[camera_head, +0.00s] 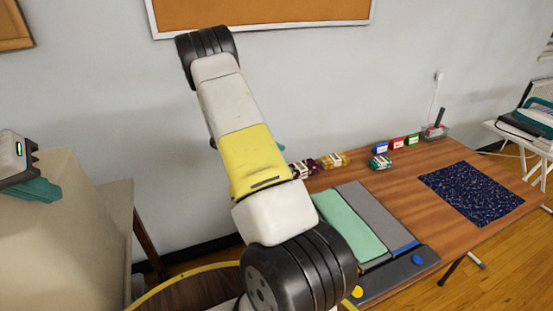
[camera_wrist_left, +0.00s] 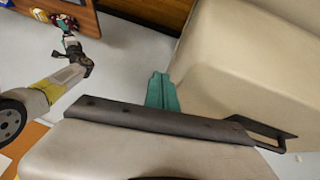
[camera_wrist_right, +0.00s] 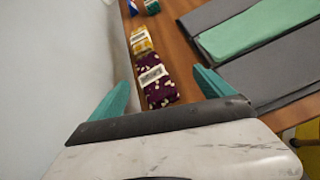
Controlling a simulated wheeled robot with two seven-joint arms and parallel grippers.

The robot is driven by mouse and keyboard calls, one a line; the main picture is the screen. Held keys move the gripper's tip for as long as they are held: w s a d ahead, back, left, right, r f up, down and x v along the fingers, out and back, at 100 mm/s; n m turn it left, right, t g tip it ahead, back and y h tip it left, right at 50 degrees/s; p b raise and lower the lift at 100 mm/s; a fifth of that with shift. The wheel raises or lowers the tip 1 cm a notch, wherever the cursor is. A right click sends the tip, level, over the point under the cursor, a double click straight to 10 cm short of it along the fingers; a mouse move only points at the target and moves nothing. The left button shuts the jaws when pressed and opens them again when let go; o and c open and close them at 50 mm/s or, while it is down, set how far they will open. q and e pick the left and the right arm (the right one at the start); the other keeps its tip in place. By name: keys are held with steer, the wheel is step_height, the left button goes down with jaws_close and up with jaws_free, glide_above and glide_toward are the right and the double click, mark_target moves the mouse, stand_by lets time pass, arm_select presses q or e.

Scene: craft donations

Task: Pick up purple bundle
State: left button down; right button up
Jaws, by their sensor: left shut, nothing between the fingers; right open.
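The purple bundle (camera_wrist_right: 163,95), dark with pale dots and a white label band, lies on the wooden table close to the wall. In the right wrist view it sits between and beyond the teal fingers of my open right gripper (camera_wrist_right: 165,84), with nothing held. In the head view the purple bundle (camera_head: 304,168) is partly hidden by my right arm, and only a sliver of teal finger shows beside it. My left gripper (camera_head: 38,189) is shut and empty at the far left, away from the table; its closed fingers show in the left wrist view (camera_wrist_left: 162,92).
A yellow bundle (camera_wrist_right: 141,42) lies just beyond the purple one. A teal bundle (camera_head: 380,162) and small blue, red and green items stand farther right. A green cloth (camera_head: 349,226) on grey panels lies in front, and a dark speckled mat (camera_head: 470,193) at right. The wall is close behind.

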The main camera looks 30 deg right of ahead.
mark_target(298, 166)
steer(key=d+f+n, duration=0.1)
steer(key=f, duration=0.1)
steer(key=w+f+n+h, duration=0.1)
steer(key=f, duration=0.1)
steer(key=w+d+f+n+t+h, duration=0.1)
steer(key=f, duration=0.1)
steer(key=shift+w+d+f+n, duration=0.1)
steer(key=shift+d+f+n, duration=0.15)
steer(key=shift+d+n, duration=0.15)
steer(key=x, duration=0.7)
steer(key=shift+w+d+f, duration=0.1)
steer(key=shift+d, duration=0.3)
steer(key=c, duration=1.4)
steer(key=shift+c, duration=0.9)
